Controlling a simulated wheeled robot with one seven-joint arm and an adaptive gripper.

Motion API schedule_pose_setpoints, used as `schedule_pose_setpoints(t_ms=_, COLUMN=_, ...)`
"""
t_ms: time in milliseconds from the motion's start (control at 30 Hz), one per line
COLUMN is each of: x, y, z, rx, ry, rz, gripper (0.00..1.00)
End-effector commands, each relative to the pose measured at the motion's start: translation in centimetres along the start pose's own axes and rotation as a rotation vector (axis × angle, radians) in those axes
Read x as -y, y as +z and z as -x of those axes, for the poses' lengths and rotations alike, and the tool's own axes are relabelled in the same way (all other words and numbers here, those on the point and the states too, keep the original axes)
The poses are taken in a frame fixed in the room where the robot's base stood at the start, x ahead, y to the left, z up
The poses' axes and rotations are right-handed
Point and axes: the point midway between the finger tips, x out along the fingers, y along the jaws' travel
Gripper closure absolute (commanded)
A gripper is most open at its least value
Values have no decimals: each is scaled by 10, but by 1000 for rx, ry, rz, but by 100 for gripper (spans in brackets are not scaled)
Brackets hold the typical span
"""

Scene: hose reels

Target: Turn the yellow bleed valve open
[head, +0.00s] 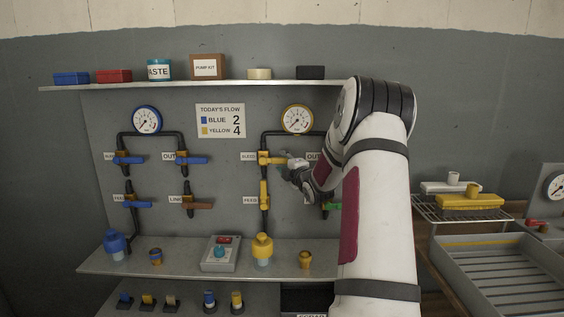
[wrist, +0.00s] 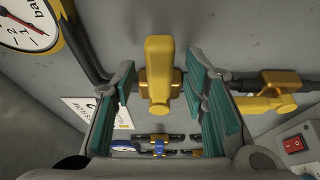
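The yellow bleed valve (head: 272,159) is on the right-hand pipe below the right gauge, with a BLEED label (head: 249,156) on its left. Its handle lies level, crosswise to the upright pipe. In the wrist view the yellow handle (wrist: 160,62) stands between my two green-padded fingers, with a gap on each side. My gripper (head: 290,163) is open around the handle and at its right end in the head view. My arm hides part of the panel to the right.
A yellow FEED valve (head: 264,194) sits below, its handle along the pipe. The right gauge (head: 298,119) is above. Blue valves (head: 129,160) are on the left pipe. A lower shelf (head: 190,262) holds a switch box (head: 221,254) and a yellow bottle (head: 263,249).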

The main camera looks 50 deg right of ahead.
Motion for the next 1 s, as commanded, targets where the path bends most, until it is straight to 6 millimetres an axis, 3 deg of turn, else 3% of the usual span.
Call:
schedule_pose_setpoints(t_ms=200, x=0, y=0, z=-18, rx=0, ry=0, rz=0, gripper=60)
schedule_pose_setpoints(t_ms=500, x=0, y=0, z=-21, rx=0, ry=0, rz=0, gripper=60)
schedule_pose_setpoints(t_ms=533, x=0, y=0, z=-20, rx=0, ry=0, rz=0, gripper=62)
schedule_pose_setpoints(t_ms=700, x=0, y=0, z=-20, rx=0, ry=0, rz=0, gripper=100)
schedule_pose_setpoints(t_ms=1000, x=-1, y=0, z=-20, rx=0, ry=-3, rz=8, gripper=100)
